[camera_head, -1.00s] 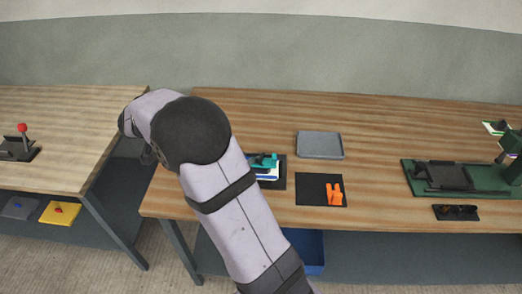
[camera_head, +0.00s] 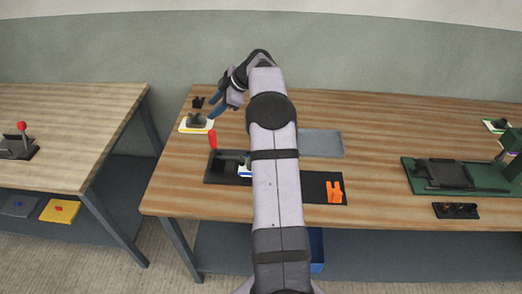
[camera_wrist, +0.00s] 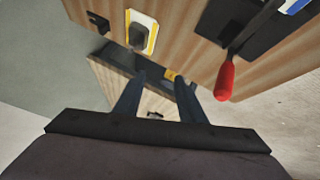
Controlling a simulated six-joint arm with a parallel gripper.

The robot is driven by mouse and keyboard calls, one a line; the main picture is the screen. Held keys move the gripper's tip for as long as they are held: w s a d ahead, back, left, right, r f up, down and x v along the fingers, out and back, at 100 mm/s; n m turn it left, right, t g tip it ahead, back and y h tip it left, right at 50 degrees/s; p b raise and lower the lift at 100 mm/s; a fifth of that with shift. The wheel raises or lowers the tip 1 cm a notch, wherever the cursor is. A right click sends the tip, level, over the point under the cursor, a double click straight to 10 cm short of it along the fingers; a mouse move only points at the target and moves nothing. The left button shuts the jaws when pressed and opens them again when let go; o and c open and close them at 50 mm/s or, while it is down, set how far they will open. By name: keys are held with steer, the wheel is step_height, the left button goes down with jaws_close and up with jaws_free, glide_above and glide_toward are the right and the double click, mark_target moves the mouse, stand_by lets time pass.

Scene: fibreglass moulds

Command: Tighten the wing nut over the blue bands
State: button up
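My gripper (camera_head: 216,108) is in the air near the back left of the middle table, its dark blue fingers apart and empty in the wrist view (camera_wrist: 157,84). A black fixture (camera_head: 222,176) with an upright red-handled lever (camera_head: 213,140) stands on that table. It carries a white and blue part (camera_head: 245,169), partly hidden behind my arm. In the wrist view the red handle (camera_wrist: 225,80) and a white-blue corner (camera_wrist: 295,5) show at upper right, away from my fingers. I cannot make out the wing nut or separate blue bands.
A grey block on a white-yellow plate (camera_head: 188,127) and a small black holder (camera_head: 198,102) are at the back left. A grey tray (camera_head: 322,143), an orange piece (camera_head: 335,191) on a black mat and a green fixture (camera_head: 470,190) are to the right. A gap separates the left table.

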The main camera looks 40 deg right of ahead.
steer(key=s+d+f+n+g, duration=0.2)
steer(key=s+d+g, duration=0.15)
steer(key=s, duration=0.55)
steer(key=s+d+f+n+g, duration=0.1)
steer(key=s+d+f+g, duration=0.15)
steer(key=s+d, duration=0.45)
steer(key=shift+y, duration=0.3)
steer(key=shift+s+a+f+p, duration=0.25)
steer(key=shift+a+f+p, duration=0.1)
steer(key=shift+a+f, duration=0.65)
steer(key=shift+s+a+f+p, duration=0.35)
steer(key=shift+a+f, duration=0.4)
steer(key=shift+f, duration=0.5)
steer(key=shift+s+a+f+p, duration=0.15)
steer(key=shift+a+f+p, duration=0.25)
steer(key=shift+a+f, duration=0.6)
steer(key=shift+d+f, duration=0.1)
